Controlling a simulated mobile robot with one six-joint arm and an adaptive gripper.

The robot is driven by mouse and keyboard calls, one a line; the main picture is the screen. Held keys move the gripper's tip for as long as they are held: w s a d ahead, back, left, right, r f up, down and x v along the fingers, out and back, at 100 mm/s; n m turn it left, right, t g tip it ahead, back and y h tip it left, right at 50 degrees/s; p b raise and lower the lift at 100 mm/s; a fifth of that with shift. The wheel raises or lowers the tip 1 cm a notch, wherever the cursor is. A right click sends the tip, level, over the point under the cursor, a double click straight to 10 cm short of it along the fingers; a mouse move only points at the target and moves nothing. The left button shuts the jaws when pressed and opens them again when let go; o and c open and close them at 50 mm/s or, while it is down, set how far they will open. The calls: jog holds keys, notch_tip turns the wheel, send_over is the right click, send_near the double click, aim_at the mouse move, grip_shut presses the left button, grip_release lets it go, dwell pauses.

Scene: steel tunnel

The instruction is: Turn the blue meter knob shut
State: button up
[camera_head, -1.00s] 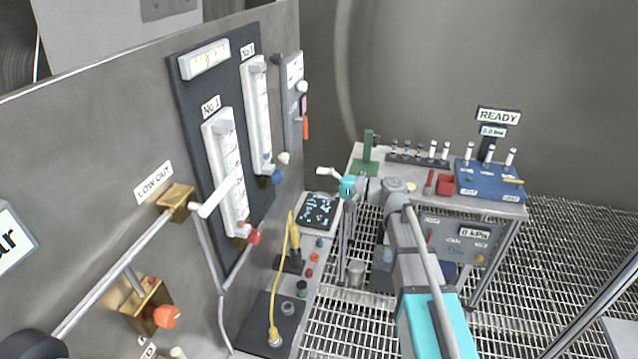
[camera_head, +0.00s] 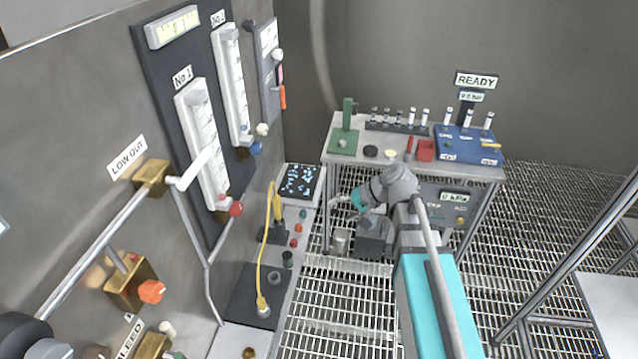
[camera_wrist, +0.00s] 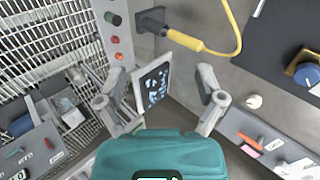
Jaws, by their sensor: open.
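The blue meter knob (camera_head: 255,148) is at the foot of the right-hand white flow meter (camera_head: 232,85), on a dark board on the left wall. In the wrist view the blue knob (camera_wrist: 306,74) is at the right edge, beside the dark board. My gripper (camera_head: 337,203) is in front of the bench, to the right of and lower in the picture than the knob, and apart from it. In the wrist view my gripper (camera_wrist: 160,84) has its fingers spread, with nothing held between them. The knob's exact turn position cannot be told.
A left flow meter with a red knob (camera_head: 236,208) is beside it. A cream knob (camera_head: 262,129) and an orange handle (camera_head: 283,97) are close by. A yellow cable (camera_head: 268,235) and a dark screen (camera_head: 299,180) are below. A bench (camera_head: 345,156) stands behind my gripper.

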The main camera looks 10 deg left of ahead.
jog(key=s+d+f+h, duration=0.2)
jog(key=s+d+h, duration=0.2)
jog(key=d, duration=0.5)
jog(key=s+d+f+h, duration=0.3)
jog(key=s+d+h, duration=0.2)
jog(key=d, duration=0.4)
jog(key=shift+d+f+g, duration=0.2)
jog(key=shift+f+g, duration=0.15)
jog(key=shift+g, duration=0.05)
jog(key=shift+c, duration=0.2)
